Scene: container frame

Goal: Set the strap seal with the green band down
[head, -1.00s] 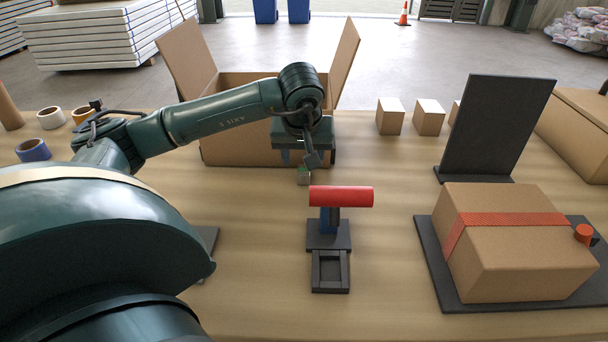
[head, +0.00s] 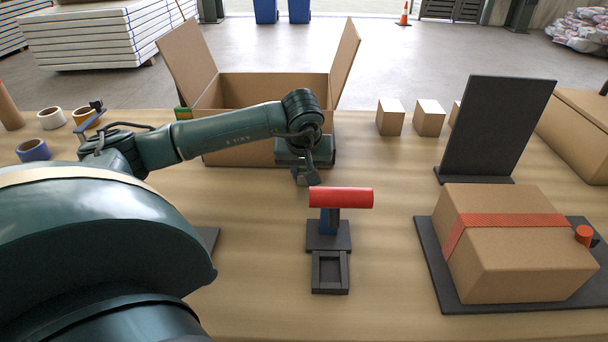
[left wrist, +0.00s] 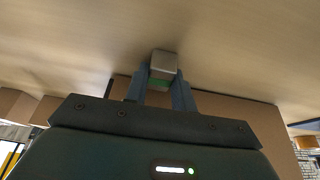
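The strap seal (left wrist: 164,64) is a small grey metal block with a green band. It sits between the fingertips of my left gripper (left wrist: 162,84) in the left wrist view, and the fingers are closed on it. In the head view my left gripper (head: 308,176) is just behind and left of the red-topped tool, in front of the open carton. The seal cannot be made out there. My right gripper is not in view.
The red-topped tool (head: 340,197) stands on a dark base with an empty square tray (head: 330,272) in front. The open carton (head: 225,152) is behind my left gripper. A strapped box (head: 520,265) on a dark plate and an upright dark panel (head: 495,130) are at right.

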